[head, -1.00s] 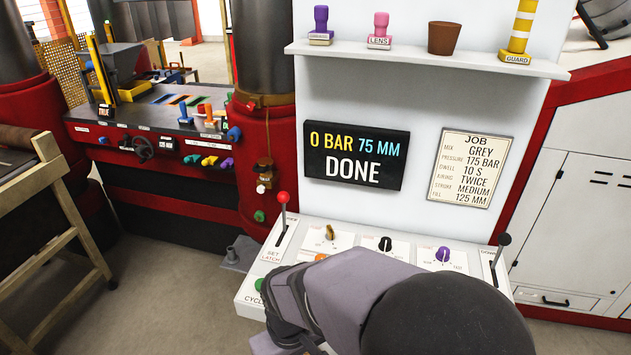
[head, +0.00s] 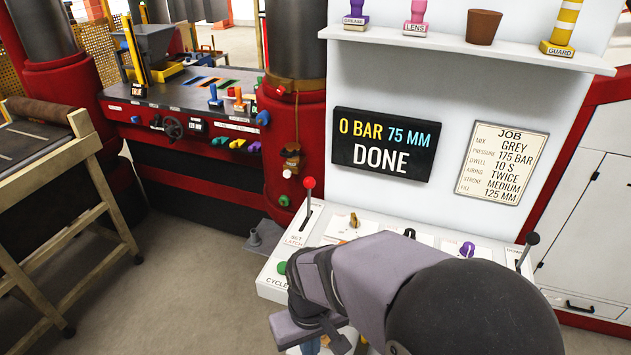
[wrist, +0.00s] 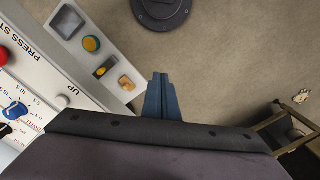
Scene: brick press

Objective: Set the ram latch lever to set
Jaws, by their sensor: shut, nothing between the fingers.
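The ram latch lever (head: 309,184) has a red ball knob on a thin shaft. It stands in a slot at the left of the white control console (head: 272,280) in the head view, with its shaft toward the far end of the slot. The words "SET" and "LATCH" are printed beside the near part of the slot. In the wrist view my gripper (wrist: 160,95) is shut and empty, over bare floor. The lever cannot be made out in the wrist view.
A green button (head: 282,267) sits near the lever, and several knobs line the console. A second lever with a black knob (head: 532,238) stands at its right. The display (head: 383,144) reads "0 BAR 75 MM DONE". A wooden table (head: 45,165) stands left, with open floor between.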

